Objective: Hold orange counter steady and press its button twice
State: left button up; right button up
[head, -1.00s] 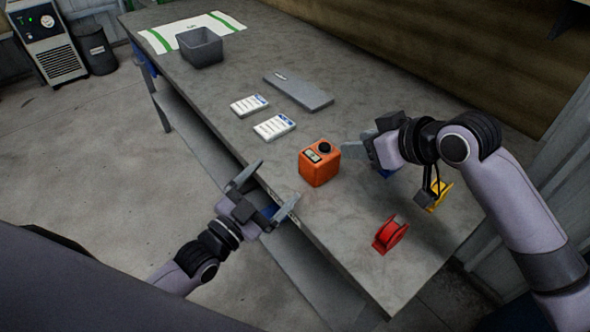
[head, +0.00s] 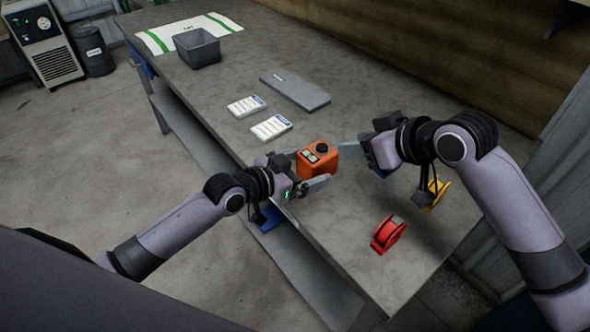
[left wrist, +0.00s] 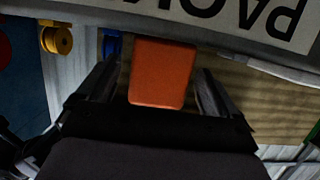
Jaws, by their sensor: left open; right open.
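The orange counter (head: 318,160) stands upright on the table near its front edge, with a dark round button (head: 322,147) and a small display on top. My left gripper (head: 304,172) is open at the counter's near left side, one finger on either side of it. In the left wrist view the orange counter (left wrist: 162,75) sits between the two open fingers (left wrist: 150,92), with visible gaps. My right gripper (head: 362,147) is open just right of the counter, its fingers apart from it.
A red tape dispenser (head: 388,234) and a yellow one (head: 436,193) lie to the right on the table (head: 240,85). Two white labelled pads (head: 271,127), a grey slab (head: 296,92) and a grey bin (head: 197,48) lie farther back.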

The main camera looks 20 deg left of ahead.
pick_arm(q)
jog(key=shift+x, duration=1.8)
jog(key=c, duration=1.1)
jog(key=shift+c, duration=0.3)
pick_arm(e)
grip_shut()
